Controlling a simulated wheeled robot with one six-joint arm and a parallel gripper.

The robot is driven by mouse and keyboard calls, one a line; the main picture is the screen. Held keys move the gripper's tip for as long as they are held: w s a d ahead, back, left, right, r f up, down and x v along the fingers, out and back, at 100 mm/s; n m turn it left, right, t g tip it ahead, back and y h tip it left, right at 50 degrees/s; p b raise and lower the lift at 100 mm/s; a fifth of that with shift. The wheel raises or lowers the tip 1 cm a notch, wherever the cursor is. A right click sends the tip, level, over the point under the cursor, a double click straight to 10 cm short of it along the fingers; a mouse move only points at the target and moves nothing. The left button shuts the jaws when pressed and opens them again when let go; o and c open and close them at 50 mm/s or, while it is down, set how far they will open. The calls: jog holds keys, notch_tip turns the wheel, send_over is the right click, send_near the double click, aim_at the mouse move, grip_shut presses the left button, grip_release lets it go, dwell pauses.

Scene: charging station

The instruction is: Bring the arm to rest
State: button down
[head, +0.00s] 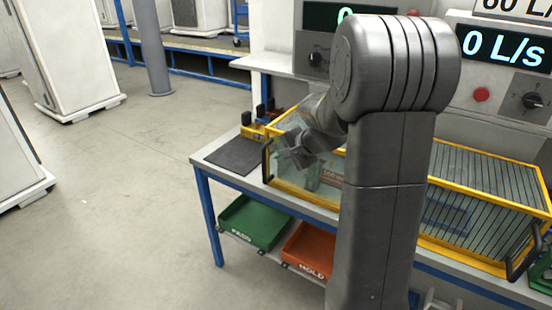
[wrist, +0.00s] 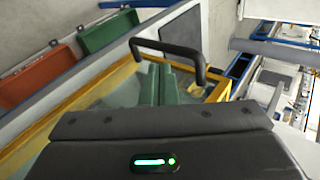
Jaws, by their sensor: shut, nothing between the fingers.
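My arm is raised and bent, with its large grey elbow high in the head view and the forearm running down to the left. My gripper (head: 296,152) is at the left end of the yellow-framed clear case (head: 272,186), near its black handle (head: 266,160). In the wrist view two green fingers of my gripper (wrist: 158,72) lie close together and hold nothing. The black handle (wrist: 172,46) appears just beyond them. Whether the gripper touches the case cannot be told. My upper arm hides the middle of the case.
The bench (head: 199,162) has a dark mat (head: 236,155) at its left end. Below are a green PASS tray (head: 252,222) and an orange HOLD tray (head: 308,250). A panel with displays and a red button (head: 481,94) stands behind. Open floor (head: 120,210) lies left.

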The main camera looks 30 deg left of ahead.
jog(key=v, duration=0.9)
jog(key=shift+r, duration=0.15)
jog(key=shift+w+d, duration=0.1)
send_near(265, 157)
notch_tip(265, 157, down, 3)
jog(key=shift+w+a+f+p, duration=0.1)
jog(key=shift+w+a+p, duration=0.15)
jog(key=shift+a, duration=0.7)
jog(key=shift+w+a+f+p, duration=0.1)
jog(key=shift+a+p, duration=0.15)
jog(key=shift+a, duration=0.7)
